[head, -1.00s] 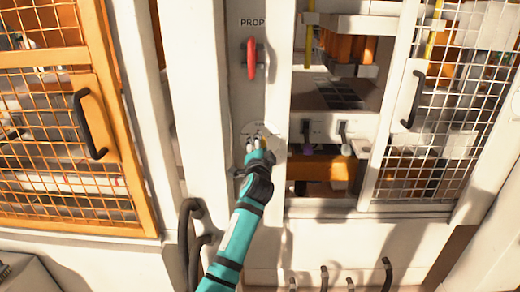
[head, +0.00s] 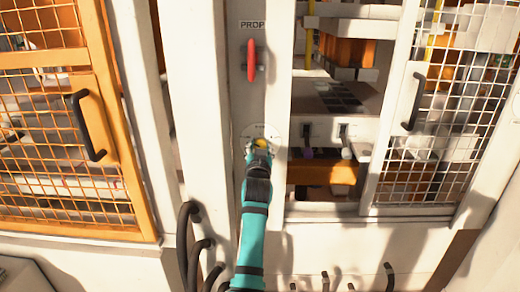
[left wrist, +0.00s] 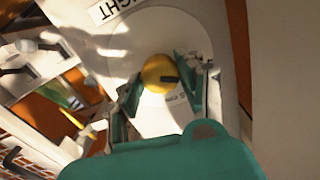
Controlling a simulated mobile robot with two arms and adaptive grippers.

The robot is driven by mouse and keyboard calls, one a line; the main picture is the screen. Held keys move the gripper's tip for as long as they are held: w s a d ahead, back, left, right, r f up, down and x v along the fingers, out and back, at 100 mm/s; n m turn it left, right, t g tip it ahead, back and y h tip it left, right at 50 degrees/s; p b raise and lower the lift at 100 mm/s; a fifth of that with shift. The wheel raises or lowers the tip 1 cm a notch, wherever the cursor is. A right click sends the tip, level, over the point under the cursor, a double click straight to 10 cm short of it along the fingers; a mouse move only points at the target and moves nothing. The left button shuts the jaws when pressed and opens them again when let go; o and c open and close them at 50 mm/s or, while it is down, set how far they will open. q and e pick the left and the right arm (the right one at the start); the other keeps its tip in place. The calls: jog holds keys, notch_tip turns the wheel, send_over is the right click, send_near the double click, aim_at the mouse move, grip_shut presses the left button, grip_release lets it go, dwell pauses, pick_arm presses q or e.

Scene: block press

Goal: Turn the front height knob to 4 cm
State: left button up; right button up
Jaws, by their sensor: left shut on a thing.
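The front height knob is a yellow round knob (head: 262,142) on a pale dial plate on the white machine column. In the left wrist view the knob (left wrist: 158,73) shows a dark mark on its face, and the dial plate (left wrist: 150,28) around it lies below a label ending in "HT". My left gripper (head: 259,148) is at the knob, its fingers on either side of it; in the left wrist view the gripper (left wrist: 160,85) is shut on the knob. The dial's scale marks are too small to read. My right gripper is not in view.
A red handle (head: 251,60) under a "PROP" label is above the knob. An orange mesh door (head: 60,130) with a black handle is at left, and a white mesh door (head: 440,110) at right. The machine opening lies between column and right door.

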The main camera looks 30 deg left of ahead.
pick_arm(q)
jog(key=shift+f+n, duration=0.1)
jog(key=shift+n, duration=0.5)
jog(key=o, duration=1.2)
notch_tip(320, 180, up, 10)
jog(key=shift+r, duration=0.1)
jog(key=shift+f, duration=0.2)
